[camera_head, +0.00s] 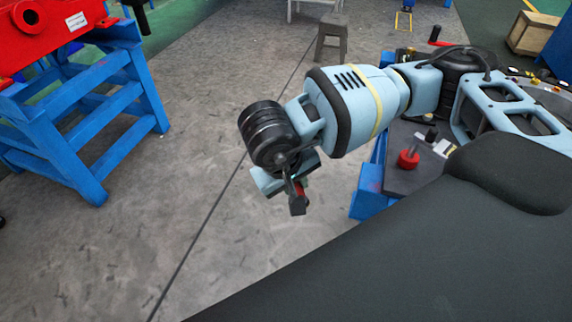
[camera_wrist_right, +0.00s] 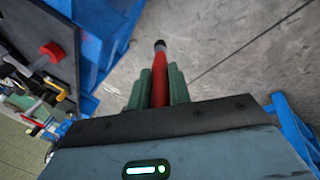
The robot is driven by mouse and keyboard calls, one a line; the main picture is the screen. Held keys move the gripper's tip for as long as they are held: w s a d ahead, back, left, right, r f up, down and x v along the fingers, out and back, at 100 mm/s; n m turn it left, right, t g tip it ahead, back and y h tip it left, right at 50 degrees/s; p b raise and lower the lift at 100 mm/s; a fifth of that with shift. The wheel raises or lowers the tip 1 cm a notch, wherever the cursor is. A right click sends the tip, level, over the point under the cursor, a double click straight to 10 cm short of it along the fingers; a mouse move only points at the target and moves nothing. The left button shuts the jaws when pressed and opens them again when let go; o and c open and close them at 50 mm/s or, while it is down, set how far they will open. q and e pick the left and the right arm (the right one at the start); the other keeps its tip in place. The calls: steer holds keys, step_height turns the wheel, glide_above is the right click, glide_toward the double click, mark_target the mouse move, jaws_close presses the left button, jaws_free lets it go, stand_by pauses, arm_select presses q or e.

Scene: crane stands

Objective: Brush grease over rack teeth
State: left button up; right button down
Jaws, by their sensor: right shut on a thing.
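My right gripper (camera_head: 297,198) hangs over the open floor in the head view, its arm reaching in from the right. In the right wrist view its two green fingers (camera_wrist_right: 160,88) are shut on a red-handled brush (camera_wrist_right: 160,65). The handle points away from the palm and ends in a metallic band and a dark tip. In the head view only a small bit of red shows at the fingers. I cannot make out any rack teeth or a grease container for certain. My left gripper is out of view.
A red machine part (camera_head: 45,35) sits on a blue stand (camera_head: 80,105) at the left. A dark-topped bench at the right holds a red-capped item (camera_head: 408,160) and small tools. A grey stool (camera_head: 331,37) stands at the back. The grey floor (camera_head: 200,190) between is clear.

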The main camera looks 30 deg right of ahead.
steer(key=f, duration=0.1)
steer(key=s+f, duration=0.1)
steer(key=f, duration=0.3)
steer(key=shift+s, duration=0.3)
